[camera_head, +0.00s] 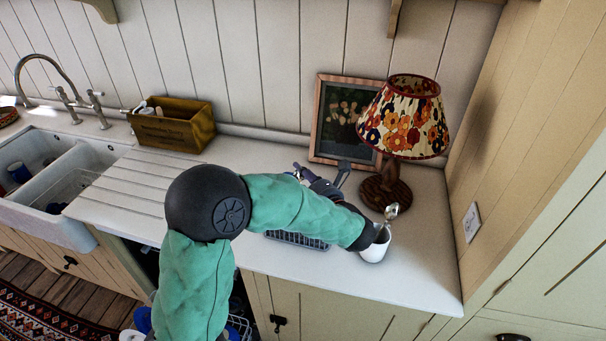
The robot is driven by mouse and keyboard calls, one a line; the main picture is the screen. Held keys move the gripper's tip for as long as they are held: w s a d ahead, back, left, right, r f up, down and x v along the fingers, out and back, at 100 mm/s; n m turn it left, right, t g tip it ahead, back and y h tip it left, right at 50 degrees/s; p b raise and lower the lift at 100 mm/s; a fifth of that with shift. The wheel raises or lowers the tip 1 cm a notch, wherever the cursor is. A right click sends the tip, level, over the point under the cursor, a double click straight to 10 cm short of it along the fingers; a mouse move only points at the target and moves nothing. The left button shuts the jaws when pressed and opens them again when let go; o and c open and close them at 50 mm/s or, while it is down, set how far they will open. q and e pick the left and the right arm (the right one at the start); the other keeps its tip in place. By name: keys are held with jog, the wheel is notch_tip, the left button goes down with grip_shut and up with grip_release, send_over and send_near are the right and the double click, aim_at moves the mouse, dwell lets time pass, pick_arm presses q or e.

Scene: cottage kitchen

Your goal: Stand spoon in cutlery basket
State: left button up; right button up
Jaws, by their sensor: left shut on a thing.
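My left arm reaches in over the counter, and its forearm hides much of the gripper. My left gripper (308,178) is beyond the forearm, above the counter and in front of the framed picture. It is shut on a thin thing, apparently a spoon, mostly hidden and hard to make out. A grey wire basket (300,241), seemingly the cutlery basket, stands on the counter, partly covered by my forearm. A white cup (376,250) stands right of it, by my wrist; a metal spoon (391,211) stands in it, bowl up. My right gripper is not in view.
A lamp (403,118) with a flowered shade and a framed picture (338,125) stand at the back. A wooden box (172,124) stands left, near the sink (45,165) and tap. The counter's front right (420,270) is clear.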

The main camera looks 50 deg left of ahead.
pick_arm(q)
notch_tip(320, 180, down, 7)
jog(key=b, duration=0.4)
jog(key=shift+s+d+r, duration=0.15)
jog(key=shift+s+d, duration=0.05)
jog(key=shift+s, duration=0.15)
dwell(0.3)
jog(key=o, duration=1.2)
jog(key=v, duration=1.2)
jog(key=shift+s, duration=0.1)
